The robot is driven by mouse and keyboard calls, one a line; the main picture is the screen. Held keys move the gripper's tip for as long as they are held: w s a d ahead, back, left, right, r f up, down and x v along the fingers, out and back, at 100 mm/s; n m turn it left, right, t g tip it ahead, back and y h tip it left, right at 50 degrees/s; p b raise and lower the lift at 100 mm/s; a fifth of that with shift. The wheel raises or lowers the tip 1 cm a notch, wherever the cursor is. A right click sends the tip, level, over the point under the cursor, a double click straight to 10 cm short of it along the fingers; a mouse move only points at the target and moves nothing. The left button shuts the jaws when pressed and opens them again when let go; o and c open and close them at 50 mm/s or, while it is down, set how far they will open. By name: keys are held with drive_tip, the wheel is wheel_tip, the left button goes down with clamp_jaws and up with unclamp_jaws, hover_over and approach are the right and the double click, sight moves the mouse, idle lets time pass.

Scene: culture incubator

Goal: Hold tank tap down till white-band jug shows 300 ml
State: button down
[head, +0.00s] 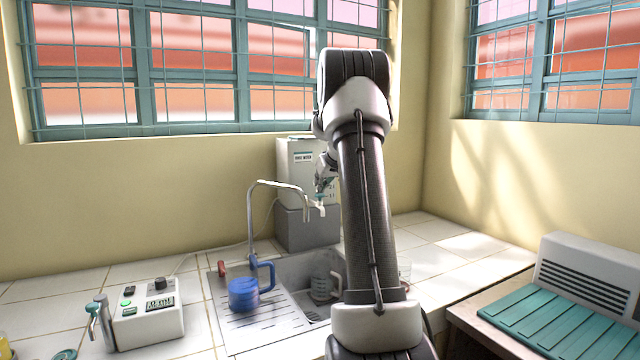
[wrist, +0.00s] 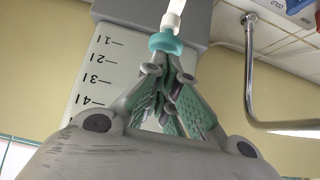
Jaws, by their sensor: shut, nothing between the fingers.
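The white tank (head: 297,160) stands on a grey block behind the sink. Its scale strip (wrist: 92,75) shows marks 1 to 4 in the wrist view. The tap has a white spout (wrist: 174,14) and a teal collar (wrist: 165,43); the spout (head: 322,210) points down in the head view. My gripper (wrist: 176,72) is shut and empty, its fingertips at the teal collar; whether they press it is unclear. In the head view, my gripper (head: 322,188) is small beside the tank.
A blue jug (head: 243,293) stands on the drainboard (head: 265,325). The curved sink faucet (head: 252,215) rises left of the tank. A clear vessel (head: 404,270) is partly hidden by my arm. A control box (head: 147,318) sits at left. Tiles at right (head: 450,245) are clear.

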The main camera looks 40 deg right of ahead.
drive_tip(key=shift+f, duration=0.95)
drive_tip(key=shift+s+f, duration=0.1)
drive_tip(key=shift+f, duration=0.35)
drive_tip(key=shift+a+f, duration=0.1)
drive_tip(key=shift+f, duration=0.05)
wheel_tip(320, 180, up, 6)
drive_tip(key=shift+s+f, duration=0.15)
drive_tip(key=v, duration=0.9)
idle(0.4)
